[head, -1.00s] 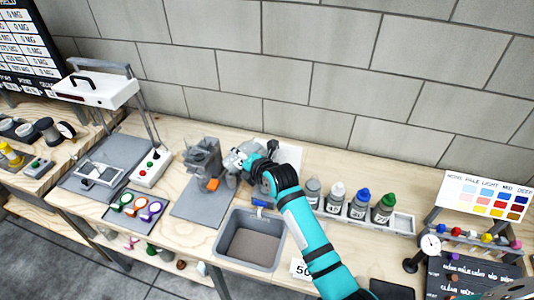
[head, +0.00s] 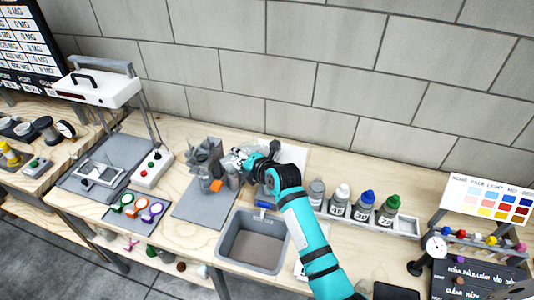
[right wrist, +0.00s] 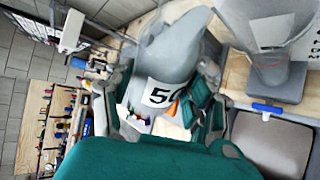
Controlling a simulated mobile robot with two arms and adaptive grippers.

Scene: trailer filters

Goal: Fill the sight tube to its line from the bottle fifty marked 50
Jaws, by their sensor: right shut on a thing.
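My right gripper (head: 243,158) is shut on a grey bottle in the head view, beside a grey stand (head: 203,152) with an orange part at its front. The bottle (right wrist: 178,50) fills the upper middle of the right wrist view, between the fingers, with a white label reading 50; it looks tilted. A clear, wide vessel (right wrist: 268,38) with printed marks stands on a grey base to its right; I cannot tell whether it is the sight tube. No fill line or liquid level can be read. The bottle's mouth is hidden. My left gripper is not in view.
A rack (head: 404,225) of several capped bottles is to the right.

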